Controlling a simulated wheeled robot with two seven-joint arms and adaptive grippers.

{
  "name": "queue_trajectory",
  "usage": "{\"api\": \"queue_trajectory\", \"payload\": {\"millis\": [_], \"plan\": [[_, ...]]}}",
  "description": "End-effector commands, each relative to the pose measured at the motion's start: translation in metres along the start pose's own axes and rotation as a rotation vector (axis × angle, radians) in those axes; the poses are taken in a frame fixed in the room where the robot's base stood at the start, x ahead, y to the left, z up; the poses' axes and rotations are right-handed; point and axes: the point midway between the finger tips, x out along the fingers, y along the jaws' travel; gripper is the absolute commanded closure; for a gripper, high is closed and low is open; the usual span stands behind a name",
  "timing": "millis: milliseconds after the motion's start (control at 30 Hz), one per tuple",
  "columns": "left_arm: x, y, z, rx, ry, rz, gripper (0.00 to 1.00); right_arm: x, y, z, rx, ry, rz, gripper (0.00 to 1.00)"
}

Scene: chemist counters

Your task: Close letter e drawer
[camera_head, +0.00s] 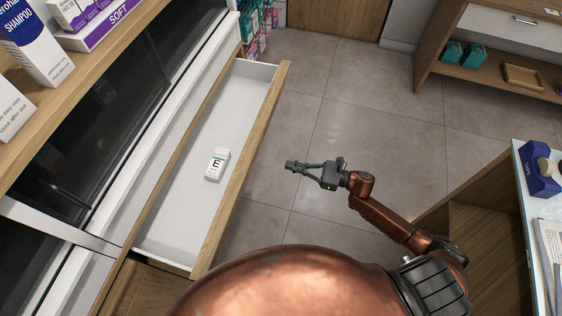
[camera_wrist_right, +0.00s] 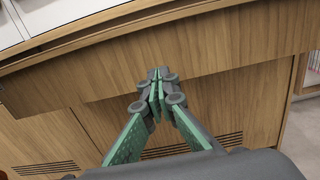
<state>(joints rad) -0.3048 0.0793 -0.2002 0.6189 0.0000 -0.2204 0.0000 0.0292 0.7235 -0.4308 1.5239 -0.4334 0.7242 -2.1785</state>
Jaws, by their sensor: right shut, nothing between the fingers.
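The letter E drawer (camera_head: 179,214) stands pulled out from the counter in the head view. Its inside is white and its front is wood. A small white box marked E (camera_head: 217,164) lies inside it. My right gripper (camera_head: 290,165) is shut and empty, over the floor to the right of the drawer front, apart from it in the head view. In the right wrist view the shut fingers (camera_wrist_right: 157,78) point toward the wooden drawer front (camera_wrist_right: 200,45). My left gripper is not in view.
A shelf with shampoo boxes (camera_head: 38,48) is at the upper left. Open tiled floor (camera_head: 340,95) lies beyond my right arm. A wooden shelf unit (camera_head: 480,78) stands at the upper right, and a counter with a blue box (camera_head: 540,170) is at the right edge.

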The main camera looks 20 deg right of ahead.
Motion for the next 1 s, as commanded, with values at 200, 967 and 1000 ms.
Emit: {"api": "queue_trajectory", "payload": {"millis": [200, 967, 1000], "plan": [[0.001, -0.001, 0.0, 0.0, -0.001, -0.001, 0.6, 0.044, -0.001, 0.001, 0.003, -0.002, -0.001, 1.0], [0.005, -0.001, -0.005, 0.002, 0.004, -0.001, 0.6, 0.126, -0.002, -0.001, 0.006, 0.001, -0.004, 1.0], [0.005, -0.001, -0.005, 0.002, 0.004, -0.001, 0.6, 0.126, -0.002, -0.001, 0.006, 0.001, -0.005, 1.0]]}}
